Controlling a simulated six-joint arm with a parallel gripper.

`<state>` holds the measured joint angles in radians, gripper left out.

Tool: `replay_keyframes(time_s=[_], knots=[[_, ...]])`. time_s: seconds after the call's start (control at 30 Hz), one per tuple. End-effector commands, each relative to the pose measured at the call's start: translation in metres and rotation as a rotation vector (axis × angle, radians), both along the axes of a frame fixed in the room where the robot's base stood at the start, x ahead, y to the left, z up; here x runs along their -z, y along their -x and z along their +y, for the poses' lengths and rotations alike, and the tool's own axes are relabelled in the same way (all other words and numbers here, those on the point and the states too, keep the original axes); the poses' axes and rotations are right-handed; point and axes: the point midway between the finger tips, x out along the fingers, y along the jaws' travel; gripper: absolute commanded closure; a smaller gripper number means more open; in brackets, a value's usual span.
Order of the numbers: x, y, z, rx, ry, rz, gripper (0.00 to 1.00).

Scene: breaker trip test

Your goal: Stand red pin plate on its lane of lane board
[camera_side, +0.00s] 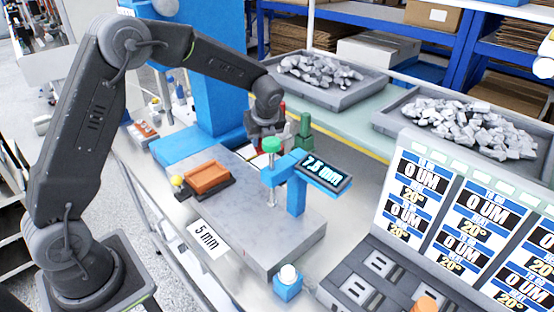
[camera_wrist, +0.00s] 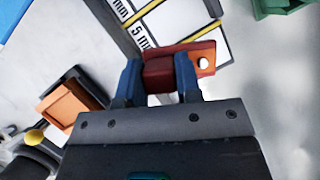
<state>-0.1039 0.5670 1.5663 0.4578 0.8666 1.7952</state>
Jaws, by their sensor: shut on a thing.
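My gripper (camera_wrist: 159,80) is shut on the red pin plate. The plate's dark red grip block (camera_wrist: 158,74) is between the blue fingers, and its flat red part (camera_wrist: 190,58) with a white round spot reaches out beyond them to the right. In the wrist view the lane board (camera_wrist: 180,18), white with yellow strips and mm labels, lies just beyond the plate. I cannot tell whether the plate touches it. In the side view my gripper (camera_side: 265,130) is low behind the blue gauge stand, and the lane board is not clearly seen there.
A green block (camera_side: 304,130) is to the right. Rubble trays (camera_side: 315,78) stand behind.

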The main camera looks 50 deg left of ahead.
Motion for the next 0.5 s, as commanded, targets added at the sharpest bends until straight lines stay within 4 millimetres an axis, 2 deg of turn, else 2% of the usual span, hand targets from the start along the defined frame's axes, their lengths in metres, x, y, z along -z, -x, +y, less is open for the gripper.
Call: replay_keyframes(time_s=[0.03, 0.2, 0.37, 0.5], knots=[[0.007, -0.007, -0.01, 0.004, 0.0, 0.001, 0.95], [0.021, -0.02, -0.029, 0.0, 0.0, 0.0, 0.95], [0.027, -0.024, -0.034, -0.002, 0.0, 0.0, 0.95], [0.042, -0.023, -0.034, -0.001, 0.0, 0.003, 0.95]])
